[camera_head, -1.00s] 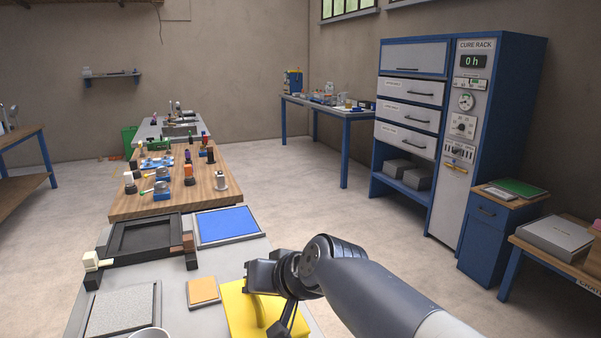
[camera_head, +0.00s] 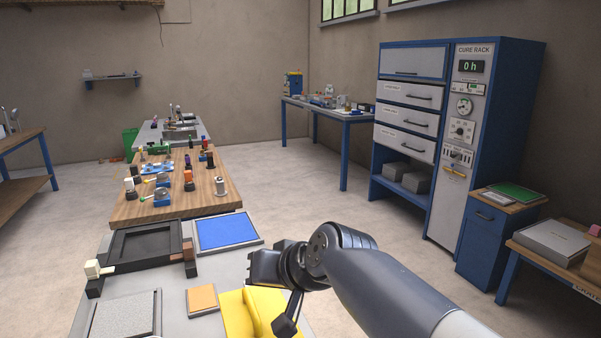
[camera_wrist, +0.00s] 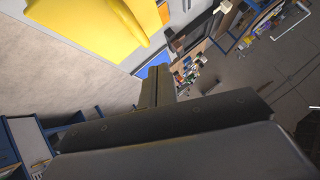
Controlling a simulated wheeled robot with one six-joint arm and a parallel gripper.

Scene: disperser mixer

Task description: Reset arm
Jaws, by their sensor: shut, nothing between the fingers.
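My gripper shows in the wrist view (camera_wrist: 158,88) with its fingers together and nothing between them. In the head view my arm reaches in from the lower right, and its dark wrist end (camera_head: 268,268) hangs above the right edge of the near bench. The fingertips cannot be made out there. A yellow block-like piece (camera_head: 236,318) lies on the bench below and beside the wrist, partly covered by it. The yellow piece also fills the upper left of the wrist view (camera_wrist: 95,25).
The near bench holds a black tray frame (camera_head: 115,262), a blue panel (camera_head: 226,229), an orange pad (camera_head: 202,299) and a grey slab (camera_head: 126,315). A wooden bench (camera_head: 140,208) with small tools stands beyond. The cure rack (camera_head: 455,140) stands right. Open floor lies between.

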